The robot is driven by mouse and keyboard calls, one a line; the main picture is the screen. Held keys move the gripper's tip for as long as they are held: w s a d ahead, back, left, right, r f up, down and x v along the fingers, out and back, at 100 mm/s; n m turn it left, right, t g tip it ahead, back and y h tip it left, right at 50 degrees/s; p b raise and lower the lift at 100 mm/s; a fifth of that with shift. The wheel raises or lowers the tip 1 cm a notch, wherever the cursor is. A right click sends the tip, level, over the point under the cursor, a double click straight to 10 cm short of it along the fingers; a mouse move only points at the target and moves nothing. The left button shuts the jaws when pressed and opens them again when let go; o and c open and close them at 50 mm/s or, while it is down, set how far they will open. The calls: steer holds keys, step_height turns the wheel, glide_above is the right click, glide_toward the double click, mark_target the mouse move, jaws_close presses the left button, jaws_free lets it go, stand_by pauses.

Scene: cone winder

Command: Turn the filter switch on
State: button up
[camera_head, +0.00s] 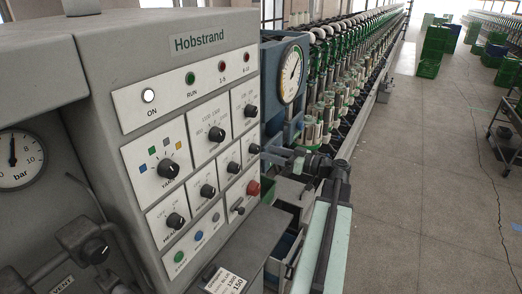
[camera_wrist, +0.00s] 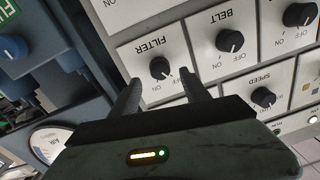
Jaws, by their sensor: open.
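The filter switch (camera_wrist: 160,67) is a round black knob on a light panel plate, with its label upside down in the wrist view. In the wrist view my gripper (camera_wrist: 159,78) is open, with one finger on each side of the knob's lower part. I cannot tell whether either finger touches it.
The belt switch (camera_wrist: 230,41) and speed knob (camera_wrist: 263,97) sit close beside the filter switch. A red button (camera_head: 253,187) is below it in the head view. A blue gauge housing (camera_head: 284,85) stands right of the panel. The aisle floor (camera_head: 430,150) is open.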

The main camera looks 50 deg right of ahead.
mark_target(259, 150)
steer(key=x, duration=0.4)
steer(key=shift+w, duration=0.2)
steer(key=shift+s, duration=0.1)
steer(key=c, duration=1.2)
steer(key=shift+d, duration=0.2)
steer(key=shift+a, duration=0.2)
steer(key=shift+m, duration=0.4)
steer(key=m, duration=0.5)
steer(key=shift+f+m+b, duration=0.1)
steer(key=shift+m+b, duration=0.3)
steer(key=m, duration=0.5)
steer(key=shift+m+t, duration=0.3)
